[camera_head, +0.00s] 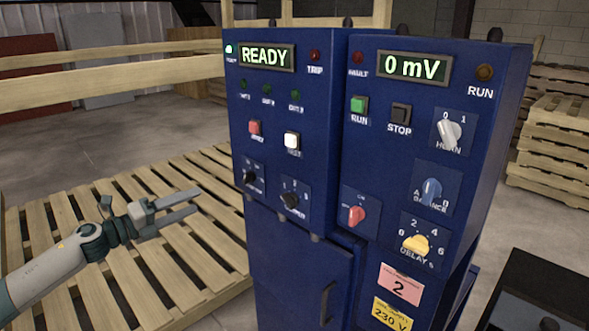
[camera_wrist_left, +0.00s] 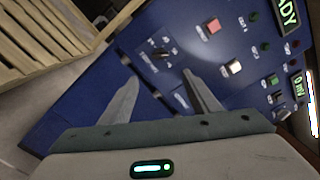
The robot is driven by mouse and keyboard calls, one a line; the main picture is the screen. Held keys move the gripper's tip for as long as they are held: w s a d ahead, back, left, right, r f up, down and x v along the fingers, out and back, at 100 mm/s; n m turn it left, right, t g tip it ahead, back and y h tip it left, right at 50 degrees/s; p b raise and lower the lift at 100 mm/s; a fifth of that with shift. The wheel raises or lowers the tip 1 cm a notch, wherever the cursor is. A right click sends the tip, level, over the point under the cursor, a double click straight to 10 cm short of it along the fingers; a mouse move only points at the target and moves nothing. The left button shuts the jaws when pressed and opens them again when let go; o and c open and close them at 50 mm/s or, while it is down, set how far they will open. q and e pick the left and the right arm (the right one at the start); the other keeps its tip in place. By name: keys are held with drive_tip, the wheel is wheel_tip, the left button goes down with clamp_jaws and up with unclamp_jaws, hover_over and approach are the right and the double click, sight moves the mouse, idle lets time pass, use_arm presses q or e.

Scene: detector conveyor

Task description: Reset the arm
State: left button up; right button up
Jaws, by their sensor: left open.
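My left arm (camera_head: 50,267) comes in from the left in the head view. Its gripper (camera_head: 190,202) is open and empty, with two grey fingers pointing right, in front of the slatted wooden pallets and left of the blue control cabinet (camera_head: 300,265). In the left wrist view the open fingers (camera_wrist_left: 165,90) point toward the cabinet's front panel, with nothing between them. The cabinet display (camera_head: 266,58) reads READY and the other display (camera_head: 415,67) reads 0 mV. My right gripper does not show.
Pallets (camera_head: 130,190) lie left of the cabinet. More pallets (camera_head: 560,130) are stacked at the right. A wooden rail (camera_head: 110,87) runs behind at the left. A dark box (camera_head: 540,290) stands at the lower right. Buttons and knobs stick out from the cabinet front, such as a red knob (camera_head: 356,215).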

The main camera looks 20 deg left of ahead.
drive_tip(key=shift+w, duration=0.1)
